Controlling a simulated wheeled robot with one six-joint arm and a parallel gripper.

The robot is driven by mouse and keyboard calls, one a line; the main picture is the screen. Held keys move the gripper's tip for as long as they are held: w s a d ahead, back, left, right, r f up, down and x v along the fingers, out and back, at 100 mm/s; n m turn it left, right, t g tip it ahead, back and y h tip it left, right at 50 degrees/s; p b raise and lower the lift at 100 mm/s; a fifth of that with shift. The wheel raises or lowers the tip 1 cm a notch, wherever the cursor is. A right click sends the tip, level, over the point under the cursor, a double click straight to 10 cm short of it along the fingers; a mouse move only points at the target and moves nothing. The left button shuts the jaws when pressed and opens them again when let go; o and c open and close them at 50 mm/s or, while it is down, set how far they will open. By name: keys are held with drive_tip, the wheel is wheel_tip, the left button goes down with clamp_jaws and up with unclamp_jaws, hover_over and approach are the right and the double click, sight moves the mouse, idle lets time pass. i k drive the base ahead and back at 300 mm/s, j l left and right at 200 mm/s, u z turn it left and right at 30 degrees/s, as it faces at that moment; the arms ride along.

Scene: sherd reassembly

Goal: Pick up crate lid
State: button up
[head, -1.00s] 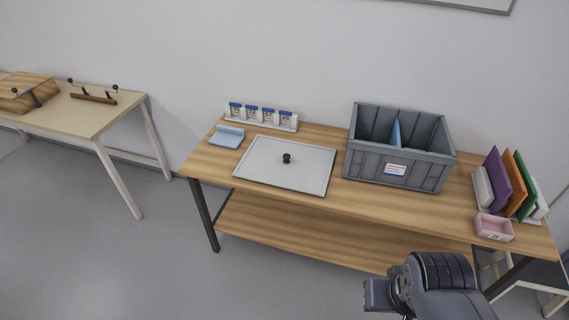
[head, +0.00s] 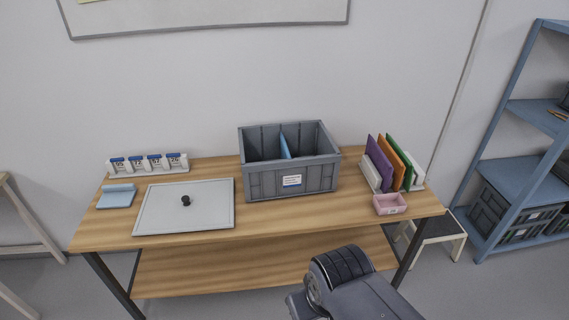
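The crate lid (head: 212,212) is a flat light-grey panel with a raised rim. It lies on the left half of the wooden table, with a black knob (head: 185,201) at its middle. The grey crate (head: 262,184) stands open on the table to the right of the lid, with a blue divider (head: 285,146) inside and a white label on its front. Part of my dark arm shows at the bottom, in front of the table and right of the lid. My gripper's fingers cannot be made out.
On the wooden table (head: 290,222), a blue object (head: 117,196) and a row of numbered cards (head: 148,163) lie left of and behind the lid. Upright coloured folders (head: 388,163) and a pink tray (head: 389,205) stand at the right. A stool and a blue shelf (head: 525,180) are beyond.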

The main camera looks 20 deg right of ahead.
sight(186, 206)
drive_tip(key=i+u, duration=0.4)
drive_tip(key=i, duration=0.3)
drive_tip(key=i+l+u, duration=0.2)
drive_tip(key=i+u, duration=0.2)
drive_tip(key=i, duration=0.3)
